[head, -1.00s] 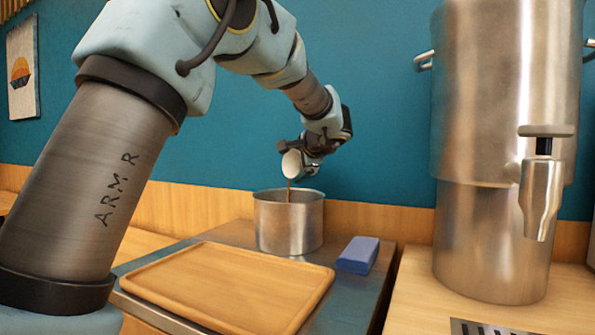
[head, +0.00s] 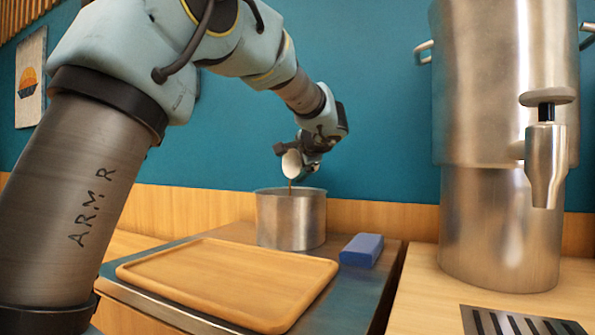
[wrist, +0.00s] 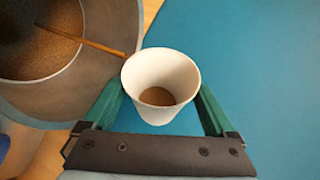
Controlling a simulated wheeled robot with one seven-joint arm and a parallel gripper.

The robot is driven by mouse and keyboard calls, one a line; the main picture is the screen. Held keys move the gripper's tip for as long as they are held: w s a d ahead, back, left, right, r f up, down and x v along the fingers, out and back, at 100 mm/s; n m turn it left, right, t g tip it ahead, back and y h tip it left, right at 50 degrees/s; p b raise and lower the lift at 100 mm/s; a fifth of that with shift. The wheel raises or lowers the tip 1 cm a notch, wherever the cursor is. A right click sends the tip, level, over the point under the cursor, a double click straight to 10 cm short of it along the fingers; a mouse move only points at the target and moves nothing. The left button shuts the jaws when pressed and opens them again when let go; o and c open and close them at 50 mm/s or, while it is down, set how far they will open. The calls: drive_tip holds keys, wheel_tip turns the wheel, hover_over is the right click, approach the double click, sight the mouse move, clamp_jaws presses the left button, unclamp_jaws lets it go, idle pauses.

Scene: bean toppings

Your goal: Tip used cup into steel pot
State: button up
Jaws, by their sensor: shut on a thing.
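My gripper (wrist: 161,106) is shut on a white cup (wrist: 160,72), with a green finger on each side of it. In the head view the cup (head: 291,162) is tipped above the steel pot (head: 291,220), apart from its rim. A thin brown stream runs from the cup down into the pot. The wrist view shows a little brown liquid left in the cup's bottom. In that view the pot (wrist: 98,88) has brown, grainy-looking contents. The far side of the gripper is hidden in the head view.
A wooden tray (head: 300,267) lies in front of the pot on the steel counter. A blue block (head: 361,250) is right of the pot. A tall steel urn with a tap (head: 545,165) stands at the right, by a drip grate (head: 520,321).

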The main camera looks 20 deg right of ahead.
drive_tip(key=shift+s+a+f+n+t+h+b, duration=0.1)
drive_tip(key=shift+a+f+n+t+h+b, duration=0.3)
drive_tip(key=shift+b, duration=3.4)
drive_tip(key=shift+a+r+n+b, duration=0.1)
drive_tip(key=shift+r+n+b, duration=0.25)
drive_tip(key=shift+b, duration=0.2)
